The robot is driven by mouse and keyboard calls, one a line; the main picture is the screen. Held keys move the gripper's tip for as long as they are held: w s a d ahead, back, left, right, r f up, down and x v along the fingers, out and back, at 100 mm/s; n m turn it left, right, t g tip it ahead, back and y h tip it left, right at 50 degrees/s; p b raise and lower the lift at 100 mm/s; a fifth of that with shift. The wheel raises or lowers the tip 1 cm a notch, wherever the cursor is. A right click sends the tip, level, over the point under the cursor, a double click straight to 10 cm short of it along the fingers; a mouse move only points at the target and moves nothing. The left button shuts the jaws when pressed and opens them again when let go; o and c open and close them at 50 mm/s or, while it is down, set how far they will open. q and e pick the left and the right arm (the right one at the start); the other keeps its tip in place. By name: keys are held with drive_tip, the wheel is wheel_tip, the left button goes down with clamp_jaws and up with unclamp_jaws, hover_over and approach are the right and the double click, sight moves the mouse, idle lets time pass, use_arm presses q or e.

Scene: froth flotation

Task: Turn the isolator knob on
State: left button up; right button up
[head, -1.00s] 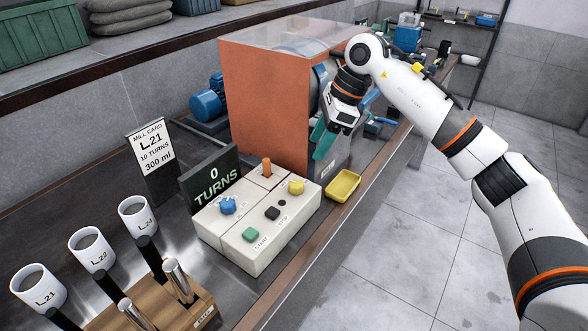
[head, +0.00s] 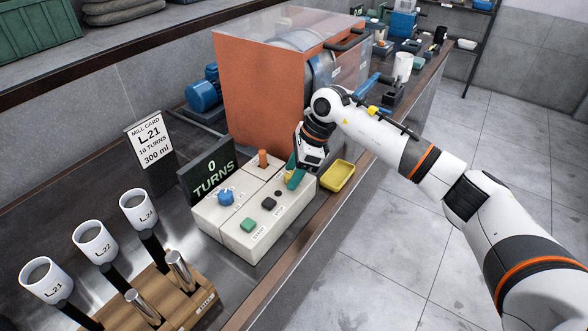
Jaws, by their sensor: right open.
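A cream control box (head: 225,240) sits on the steel bench. It bears a blue knob (head: 226,196), a yellow knob (head: 289,175), an orange lever (head: 263,158), a black button (head: 268,203) and a green button (head: 248,225). I cannot read which knob is labelled as the isolator. My right gripper (head: 294,177) has teal fingers and is open, pointing down at the yellow knob. The fingers partly hide that knob; I cannot tell whether they touch it. My left gripper is not in view.
A sign (head: 208,168) reading "0 TURNS" stands behind the box. A yellow tray (head: 338,176) lies right of it, near the bench edge. The orange mill housing (head: 255,95) rises behind. White cups (head: 95,240) and a wooden rack (head: 190,300) stand at the left front.

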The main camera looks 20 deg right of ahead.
drive_tip(key=c, duration=1)
drive_tip(key=shift+m, duration=0.4)
drive_tip(key=m+t+b, duration=0.1)
drive_tip(key=m, duration=0.1)
drive_tip(key=m+b, duration=0.1)
drive_tip(key=shift+s+f+m+t+h+b, duration=0.1)
drive_tip(key=shift+s+m+t+h+b, duration=0.05)
drive_tip(key=shift+m+t+h+b, duration=0.25)
drive_tip(key=m+t+h+b, duration=0.1)
drive_tip(key=m+b, duration=0.1)
drive_tip(key=m, duration=0.2)
drive_tip(key=shift+a+m+b, duration=0.15)
drive_tip(key=shift+m+b, duration=0.15)
drive_tip(key=shift+b, duration=0.1)
drive_tip(key=m+h+b, duration=0.1)
drive_tip(key=m+b, duration=0.1)
drive_tip(key=m+h+b, duration=0.1)
drive_tip(key=m, duration=0.2)
drive_tip(key=shift+s+a+t+b, duration=0.1)
drive_tip(key=shift+a+t+b, duration=0.05)
drive_tip(key=shift+t+b, duration=0.25)
drive_tip(key=shift+m+h+b, duration=0.9)
drive_tip(key=shift+m+b, duration=0.15)
drive_tip(key=shift+m, duration=1.05)
drive_tip(key=shift+o, duration=0.2)
